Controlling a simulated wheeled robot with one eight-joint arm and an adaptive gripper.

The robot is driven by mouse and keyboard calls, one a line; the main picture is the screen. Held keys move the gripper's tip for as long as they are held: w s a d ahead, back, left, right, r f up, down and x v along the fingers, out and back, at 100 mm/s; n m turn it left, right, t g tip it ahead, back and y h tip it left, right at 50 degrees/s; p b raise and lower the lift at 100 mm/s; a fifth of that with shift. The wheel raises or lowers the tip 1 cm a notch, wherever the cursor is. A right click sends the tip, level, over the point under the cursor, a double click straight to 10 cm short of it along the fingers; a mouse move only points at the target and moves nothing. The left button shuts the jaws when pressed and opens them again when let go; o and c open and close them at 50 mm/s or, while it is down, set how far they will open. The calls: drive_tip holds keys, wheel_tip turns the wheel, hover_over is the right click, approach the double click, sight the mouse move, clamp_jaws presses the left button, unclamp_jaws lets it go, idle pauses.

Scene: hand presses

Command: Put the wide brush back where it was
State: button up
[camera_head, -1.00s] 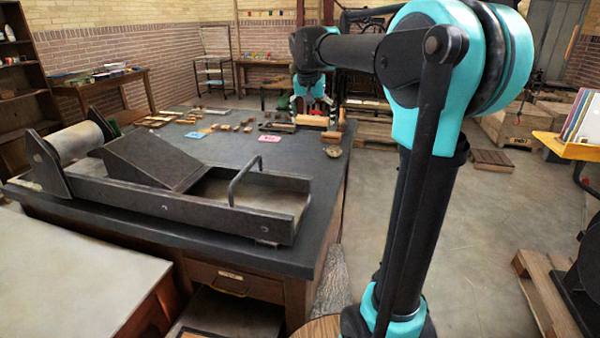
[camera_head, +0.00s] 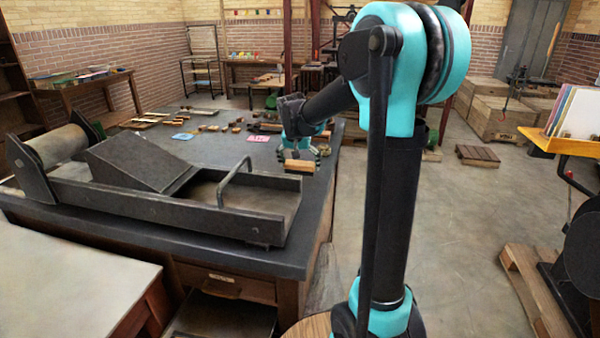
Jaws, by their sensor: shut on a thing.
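The wide brush (camera_head: 298,166) shows as a pale wooden bar in the head view, near the right edge of the dark table. My gripper (camera_head: 301,157) is shut on it, with the fingers partly hidden by the bar and the wrist. The brush lies roughly level and crosswise. It is too small to tell whether it touches the tabletop (camera_head: 240,150) or hangs just above it. The bristles cannot be made out.
A dark press with a roller (camera_head: 58,146) and a metal handle (camera_head: 236,183) fills the near part of the table. Small wooden blocks (camera_head: 210,127), a pink card (camera_head: 258,138) and a blue card (camera_head: 182,136) lie farther back.

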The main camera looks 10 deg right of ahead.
sight(300, 171)
drive_tip(key=shift+f, duration=1.5)
drive_tip(key=shift+f, duration=0.1)
drive_tip(key=o, duration=0.7)
drive_tip(key=v, duration=1.2)
